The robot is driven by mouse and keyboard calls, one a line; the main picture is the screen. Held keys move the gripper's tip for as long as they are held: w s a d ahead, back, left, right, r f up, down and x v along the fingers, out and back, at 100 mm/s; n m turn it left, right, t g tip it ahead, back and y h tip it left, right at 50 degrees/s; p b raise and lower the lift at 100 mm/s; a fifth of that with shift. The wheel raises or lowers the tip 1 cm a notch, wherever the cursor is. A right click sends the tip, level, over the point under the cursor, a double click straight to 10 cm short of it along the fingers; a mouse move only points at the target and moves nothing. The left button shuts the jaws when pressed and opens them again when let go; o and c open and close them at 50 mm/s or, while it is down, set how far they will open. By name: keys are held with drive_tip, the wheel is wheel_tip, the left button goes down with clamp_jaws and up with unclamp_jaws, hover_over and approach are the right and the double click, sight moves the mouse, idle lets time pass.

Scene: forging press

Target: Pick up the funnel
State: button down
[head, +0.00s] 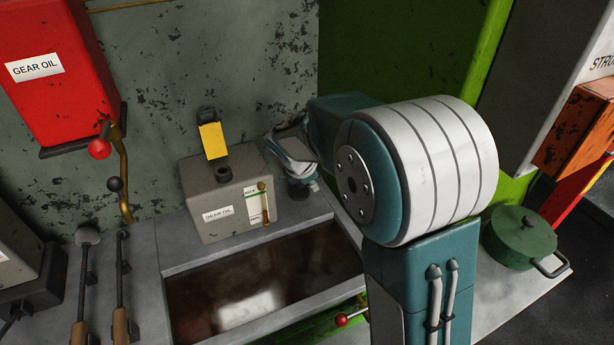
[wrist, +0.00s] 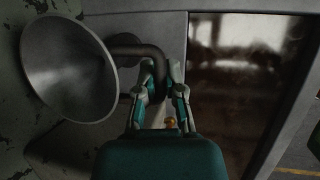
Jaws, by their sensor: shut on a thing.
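The funnel (wrist: 68,68) shows in the wrist view at the upper left, a grey cone with its wide mouth facing the camera and a dark bent spout. My gripper (wrist: 161,84) is shut on the spout, one finger on each side of it. I cannot make out the funnel in the head view.
A grey gear oil box (head: 222,195) with an open yellow lid (head: 213,140) stands left of my gripper. A sunken basin of dark liquid (head: 265,290) lies in front. A red gear oil tank (head: 62,75) hangs at left. A green pot (head: 524,238) stands at right.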

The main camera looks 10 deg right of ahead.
wheel_tip(320, 180, up, 21)
idle(1.3)
drive_tip(key=shift+s, duration=0.1)
